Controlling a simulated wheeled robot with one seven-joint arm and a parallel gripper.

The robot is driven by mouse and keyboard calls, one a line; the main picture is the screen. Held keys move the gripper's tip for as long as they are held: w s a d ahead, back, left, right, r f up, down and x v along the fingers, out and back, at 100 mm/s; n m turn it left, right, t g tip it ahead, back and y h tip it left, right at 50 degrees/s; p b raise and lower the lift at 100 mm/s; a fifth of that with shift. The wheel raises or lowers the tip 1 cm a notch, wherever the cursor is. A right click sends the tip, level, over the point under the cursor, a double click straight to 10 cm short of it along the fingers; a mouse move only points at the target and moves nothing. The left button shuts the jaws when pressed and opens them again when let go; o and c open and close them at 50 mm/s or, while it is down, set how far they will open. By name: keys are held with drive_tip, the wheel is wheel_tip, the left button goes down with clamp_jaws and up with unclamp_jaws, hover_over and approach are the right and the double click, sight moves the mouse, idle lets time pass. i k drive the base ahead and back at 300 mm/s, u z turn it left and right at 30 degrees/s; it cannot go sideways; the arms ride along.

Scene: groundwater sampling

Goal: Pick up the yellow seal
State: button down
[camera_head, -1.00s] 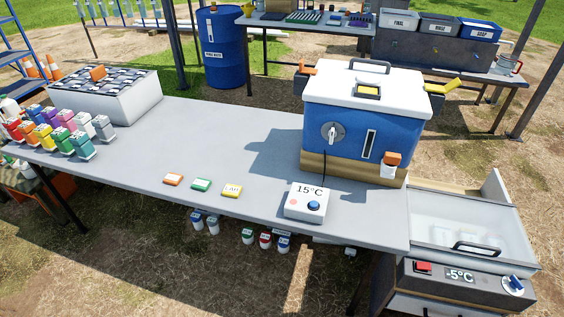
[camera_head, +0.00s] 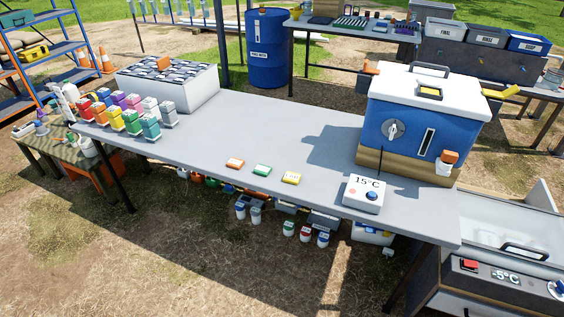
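The yellow seal (camera_head: 291,178) is a small flat yellow block with a pale label on top. It lies on the grey table (camera_head: 240,133) near the front edge, at the right end of a row of three. A green seal (camera_head: 262,170) and an orange seal (camera_head: 235,163) lie to its left, apart from it. The white 15°C controller (camera_head: 364,194) stands to its right. My gripper is not in view.
A blue cooler (camera_head: 412,125) with a white lid stands at the table's right end. Several coloured bottles (camera_head: 132,122) and a white box (camera_head: 197,92) stand at the left. A freezer (camera_head: 508,270) marked -5°C is at the lower right. The table's middle is clear.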

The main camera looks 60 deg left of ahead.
sight(291, 178)
drive_tip(key=z, duration=1.75)
drive_tip(key=k, duration=1.35)
drive_tip(key=z, duration=0.05)
